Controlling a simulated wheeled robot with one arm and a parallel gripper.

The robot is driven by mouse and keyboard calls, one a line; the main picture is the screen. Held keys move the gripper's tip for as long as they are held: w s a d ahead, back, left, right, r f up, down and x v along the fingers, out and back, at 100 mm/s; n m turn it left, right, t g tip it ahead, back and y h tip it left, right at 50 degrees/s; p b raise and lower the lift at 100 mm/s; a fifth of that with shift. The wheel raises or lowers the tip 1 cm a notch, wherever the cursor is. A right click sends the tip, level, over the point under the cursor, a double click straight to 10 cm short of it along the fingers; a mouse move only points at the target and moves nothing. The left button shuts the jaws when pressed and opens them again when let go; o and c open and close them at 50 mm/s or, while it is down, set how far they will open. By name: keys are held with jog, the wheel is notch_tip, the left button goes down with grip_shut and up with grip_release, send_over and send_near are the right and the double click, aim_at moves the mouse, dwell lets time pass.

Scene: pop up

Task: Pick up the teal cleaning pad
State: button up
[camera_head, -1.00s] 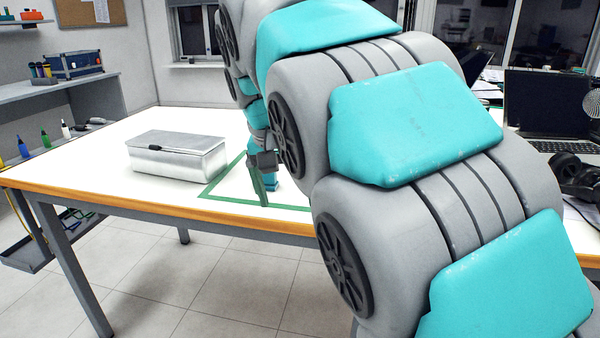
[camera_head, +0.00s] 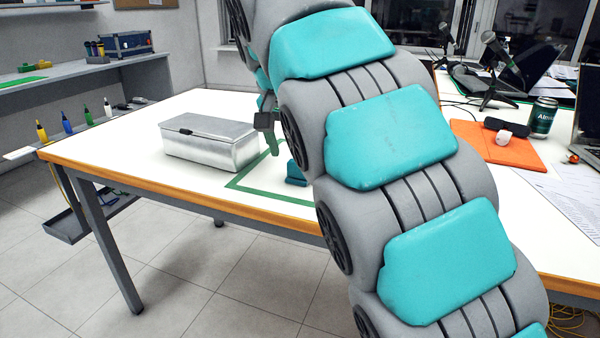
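A small teal block (camera_head: 296,174), which looks like the cleaning pad, sits on the white table inside a green taped outline (camera_head: 240,186). My arm hides part of the area to its right. My gripper (camera_head: 271,138) hangs above and a little to the left of the teal block, apart from it in the picture. One dark green finger shows; the other is hidden behind my arm. I cannot tell whether the gripper is open or shut.
A silver metal box (camera_head: 212,148) stands on the table left of the outline. The white table (camera_head: 120,150) is clear around the box. An orange folder (camera_head: 497,147), a can (camera_head: 542,118) and a microphone stand (camera_head: 496,85) are at the right. A shelf with bottles (camera_head: 66,122) stands behind left.

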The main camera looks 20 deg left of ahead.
aim_at(298, 162)
jog(key=shift+x, duration=2.7)
jog(key=c, duration=1.4)
jog(key=shift+r, duration=0.2)
jog(key=shift+c, duration=0.2)
jog(key=shift+r, duration=1.7)
jog(key=s+d, duration=0.2)
jog(key=s, duration=0.5)
jog(key=s+d+r+b, duration=0.1)
jog(key=s+d, duration=0.2)
jog(key=s, duration=0.5)
jog(key=shift+d+r, duration=0.2)
jog(key=shift+d, duration=0.1)
